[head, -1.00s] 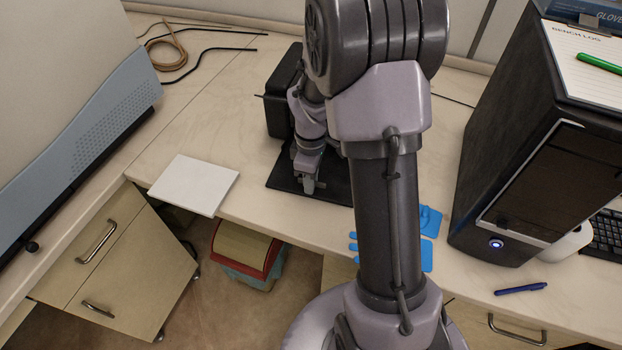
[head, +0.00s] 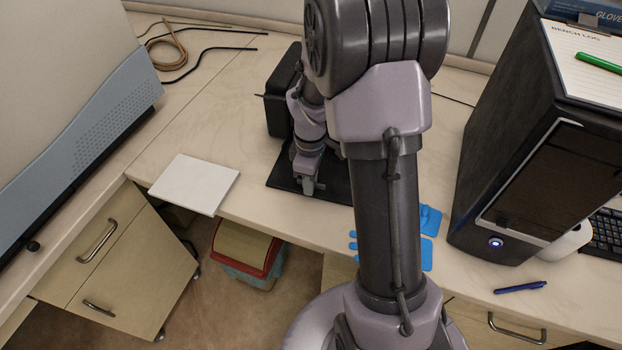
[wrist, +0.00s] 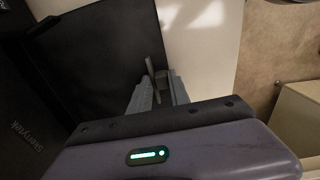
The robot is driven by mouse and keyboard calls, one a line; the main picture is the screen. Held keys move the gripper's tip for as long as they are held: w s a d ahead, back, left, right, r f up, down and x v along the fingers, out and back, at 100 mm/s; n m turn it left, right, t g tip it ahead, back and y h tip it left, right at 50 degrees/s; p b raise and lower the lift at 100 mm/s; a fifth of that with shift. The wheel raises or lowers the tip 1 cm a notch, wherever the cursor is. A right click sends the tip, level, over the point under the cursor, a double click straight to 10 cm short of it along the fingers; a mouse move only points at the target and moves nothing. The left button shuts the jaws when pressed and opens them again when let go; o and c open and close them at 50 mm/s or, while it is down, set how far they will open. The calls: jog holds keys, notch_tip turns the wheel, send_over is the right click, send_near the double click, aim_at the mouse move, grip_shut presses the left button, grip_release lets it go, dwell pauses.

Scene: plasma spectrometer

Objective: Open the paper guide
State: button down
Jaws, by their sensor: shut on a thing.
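A black printer (head: 284,92) stands on the bench, partly hidden behind my arm. Its flat black tray (head: 282,178) extends towards the bench's front edge, and the tray also shows in the wrist view (wrist: 100,50). My gripper (head: 308,186) is low over the tray. In the wrist view, my gripper (wrist: 158,88) is shut on a small upright grey piece, the paper guide (wrist: 151,70), near the tray's edge. The fingers and wrist housing hide the guide's lower part.
A white sheet or pad (head: 194,184) lies left of the tray at the bench edge. A blue glove (head: 428,222) lies right of my arm. A black computer tower (head: 520,150) stands at the right, and a large instrument (head: 80,120) at the left.

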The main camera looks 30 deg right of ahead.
jog(key=shift+s+a, duration=0.75)
jog(key=shift+a, duration=0.05)
jog(key=shift+w+d, duration=0.1)
jog(key=c, duration=1.3)
grip_release()
jog(key=shift+r, duration=0.1)
notch_tip(320, 180, up, 17)
jog(key=p, duration=0.6)
jog(key=shift+r+p, duration=0.1)
jog(key=shift+p, duration=0.2)
